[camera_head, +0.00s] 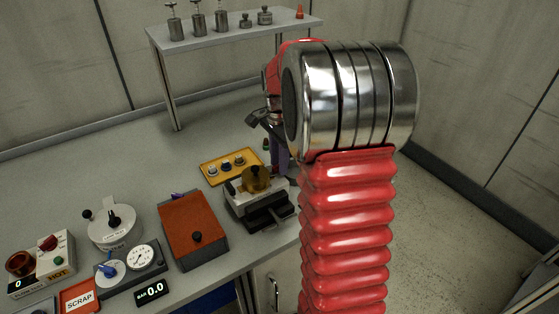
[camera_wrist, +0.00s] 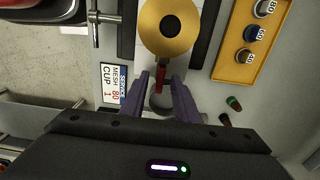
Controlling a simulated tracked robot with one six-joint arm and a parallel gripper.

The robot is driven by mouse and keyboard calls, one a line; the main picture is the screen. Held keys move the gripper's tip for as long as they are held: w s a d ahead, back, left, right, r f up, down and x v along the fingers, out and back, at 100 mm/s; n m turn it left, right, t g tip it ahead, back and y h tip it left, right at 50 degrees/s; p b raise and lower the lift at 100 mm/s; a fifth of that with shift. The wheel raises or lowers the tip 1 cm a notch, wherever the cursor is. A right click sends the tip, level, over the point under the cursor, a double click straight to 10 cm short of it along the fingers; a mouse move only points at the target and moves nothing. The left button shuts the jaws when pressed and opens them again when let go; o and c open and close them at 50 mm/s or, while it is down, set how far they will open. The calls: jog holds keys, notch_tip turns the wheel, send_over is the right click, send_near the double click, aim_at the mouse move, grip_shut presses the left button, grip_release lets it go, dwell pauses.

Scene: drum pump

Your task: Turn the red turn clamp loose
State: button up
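The red turn clamp (camera_wrist: 161,77) shows as a narrow red bar just below a brass disc (camera_wrist: 181,38) in the wrist view. My gripper (camera_wrist: 162,76) has two purple fingers, one on each side of the clamp, with a gap to each side. The fingers are apart and appear not to touch it. A grey round part (camera_wrist: 162,103) lies between the fingers, below the clamp. In the head view the brass disc (camera_head: 256,179) sits on a white and black device (camera_head: 240,203); my arm hides most of my gripper, and I cannot make out the clamp.
A yellow tray (camera_wrist: 228,70) with several numbered cups stands right of the fingers. Small dark green-tipped pieces (camera_wrist: 234,103) lie nearby. A label card (camera_wrist: 113,83) is on the left. In the head view an orange-topped box (camera_head: 192,225) and a SCRAP tray (camera_head: 80,297) stand further left.

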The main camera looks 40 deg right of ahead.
jog(key=shift+c, duration=0.5)
grip_shut()
jog(key=shift+d, duration=0.1)
jog(key=n, duration=0.3)
jog(key=shift+n, duration=0.3)
jog(key=n, duration=1.4)
jog(key=shift+n, duration=0.3)
